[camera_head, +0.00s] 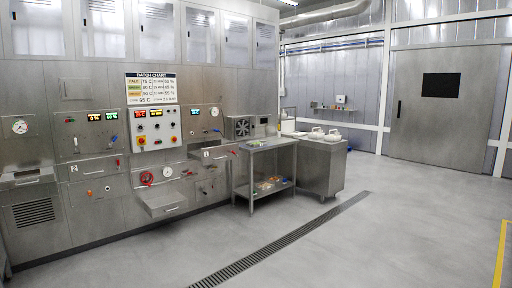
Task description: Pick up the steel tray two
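Neither of my grippers is in view. I cannot tell for certain which object is steel tray two. A steel tray-like shelf (163,205) juts out from the steel wall of machines at the lower middle left. A small plate marked 2 (73,168) is on the panel to its left. A second steel ledge (27,178) sticks out at the far left, and another (213,153) sits further right near a plate that seems to read 1. No gripper touches any of them.
A steel table (268,144) with small items on its lower shelf stands right of the machines. A steel cabinet (322,168) with white containers on top is beside it. A floor drain (285,238) runs across open grey floor. A closed steel door (436,120) is at the back right.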

